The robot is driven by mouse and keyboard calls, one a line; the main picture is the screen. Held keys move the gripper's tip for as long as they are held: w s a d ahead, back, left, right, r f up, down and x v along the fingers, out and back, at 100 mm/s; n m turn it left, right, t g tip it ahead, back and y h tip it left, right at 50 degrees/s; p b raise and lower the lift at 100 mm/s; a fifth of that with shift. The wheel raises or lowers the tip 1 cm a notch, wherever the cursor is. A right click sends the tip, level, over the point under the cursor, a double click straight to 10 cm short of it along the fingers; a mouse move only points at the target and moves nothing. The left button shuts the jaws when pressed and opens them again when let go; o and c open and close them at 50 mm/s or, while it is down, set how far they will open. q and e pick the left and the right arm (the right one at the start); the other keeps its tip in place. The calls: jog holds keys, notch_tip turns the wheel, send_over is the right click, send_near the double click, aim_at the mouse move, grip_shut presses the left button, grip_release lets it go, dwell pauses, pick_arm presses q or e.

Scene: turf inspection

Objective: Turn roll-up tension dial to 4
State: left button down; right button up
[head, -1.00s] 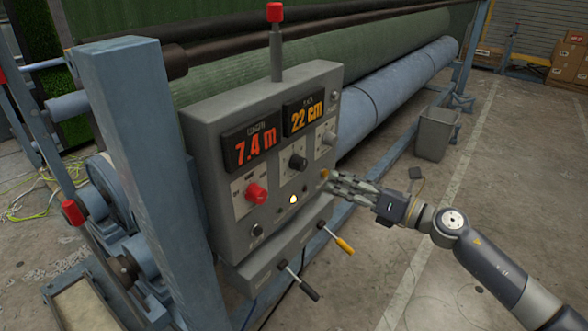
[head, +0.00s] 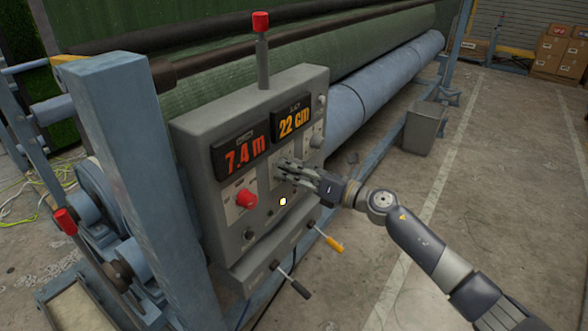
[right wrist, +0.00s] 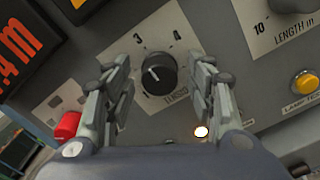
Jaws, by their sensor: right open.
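The black tension dial (right wrist: 158,73) shows in the right wrist view on a pale plate (right wrist: 125,55) marked 3, 4 and "TENSIO". A short white mark shows on its face; I cannot tell exactly which number it points at. My right gripper (right wrist: 161,88) is open, with one finger on each side of the dial; I cannot tell whether they touch it. In the head view my right gripper (head: 284,172) is in front of the panel's middle plate, and its fingers hide most of the dial. My left gripper is not in view.
The grey control box (head: 192,150) carries displays reading 7.4 m (head: 243,153) and 22 cm (head: 293,121). A red knob (head: 246,197) and a lit lamp (head: 283,202) are close to the gripper. Black (head: 293,283) and yellow (head: 330,240) levers stick out below.

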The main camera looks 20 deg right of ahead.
jog(key=c, duration=1.1)
jog(key=shift+o, duration=0.2)
jog(key=m+p, duration=0.7)
jog(key=m, duration=0.4)
jog(key=shift+m, duration=0.4)
